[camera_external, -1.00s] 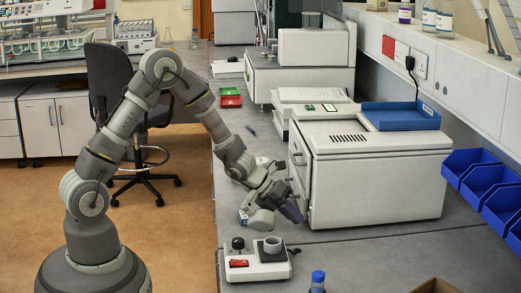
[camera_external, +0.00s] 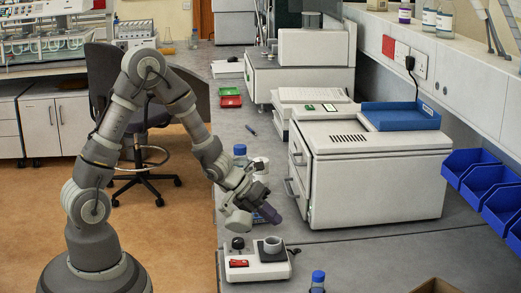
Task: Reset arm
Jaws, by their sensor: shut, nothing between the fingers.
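My arm reaches over the grey bench from the left, bent at the elbow. My gripper (camera_external: 270,214), dark with a purplish tint, is shut and empty. It points down and to the right, in front of the white box-shaped instrument (camera_external: 375,190), apart from its front face and handle. A white device with a dark plate and a ring on it (camera_external: 256,262) stands on the bench just below my gripper in the picture.
A blue-capped bottle (camera_external: 240,150) stands behind my forearm, partly hidden. Another blue-capped bottle (camera_external: 317,280) is at the front edge. Red (camera_external: 231,102) and green trays lie further back. Blue bins (camera_external: 470,163) hang at the right. A chair (camera_external: 108,75) stands behind my arm.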

